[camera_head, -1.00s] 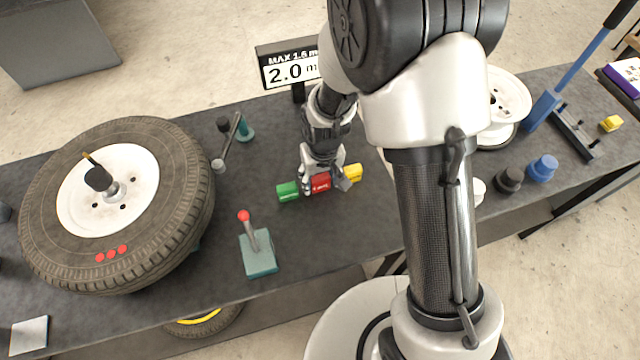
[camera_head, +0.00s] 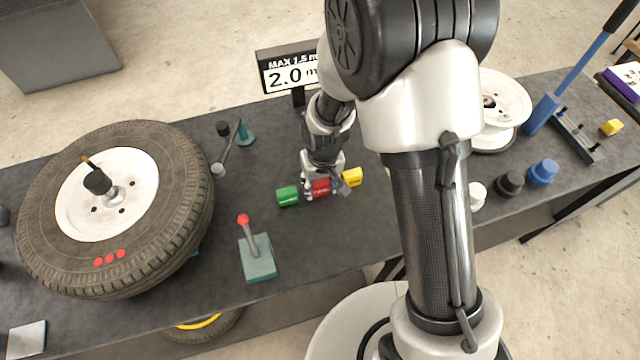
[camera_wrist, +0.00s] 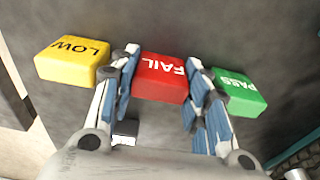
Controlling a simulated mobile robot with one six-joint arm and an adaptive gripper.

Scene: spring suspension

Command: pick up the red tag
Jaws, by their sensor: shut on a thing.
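The red tag (camera_wrist: 163,77), a small block marked FAIL, lies on the dark bench top between a yellow block marked LOW (camera_wrist: 72,60) and a green block marked PASS (camera_wrist: 238,92). My gripper (camera_wrist: 160,82) is shut on the red tag, with one finger on each side of it. In the head view, my gripper (camera_head: 325,190) points down at the bench and partly hides the red tag (camera_head: 321,186). The green block (camera_head: 287,196) is close on its left and the yellow block (camera_head: 352,177) close on its right.
A tyre on a white rim (camera_head: 118,210) fills the bench's left part. A teal lever stand (camera_head: 257,258) is in front of my gripper. A sign reading 2.0 (camera_head: 288,72) stands behind. Black and blue knobs (camera_head: 542,170) are at the right.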

